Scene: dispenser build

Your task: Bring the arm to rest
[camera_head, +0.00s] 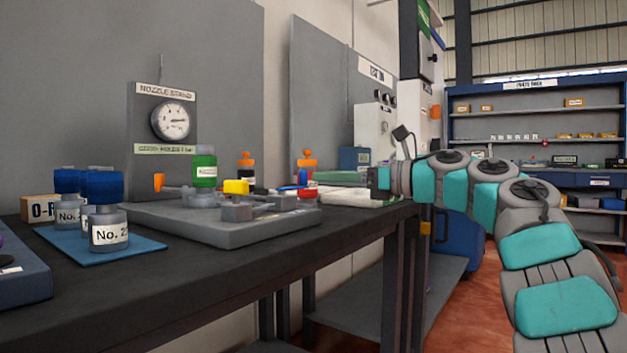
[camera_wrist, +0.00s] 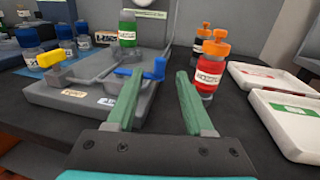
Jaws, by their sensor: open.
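My gripper (camera_wrist: 158,82) is open, with its two green fingers apart and nothing held between them. In the head view my arm reaches in from the right, and its wrist is at the right end of the dark workbench (camera_head: 200,289). In the wrist view the fingers point over the bench toward the grey dispenser base (camera_wrist: 95,112). A blue lever end (camera_wrist: 154,69) shows beyond the left fingertip. A red bottle with an orange top (camera_wrist: 209,68) stands just beyond the right finger. I cannot tell whether either finger touches anything.
A green-filled bottle (camera_head: 205,168) stands upright on the dispenser. Blue-capped bottles (camera_head: 106,208) stand on a blue mat (camera_head: 140,247) at left. White trays (camera_wrist: 290,122) lie right of my gripper. A gauge panel (camera_head: 171,121) rises behind. A parts rack (camera_head: 535,102) stands at the far right.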

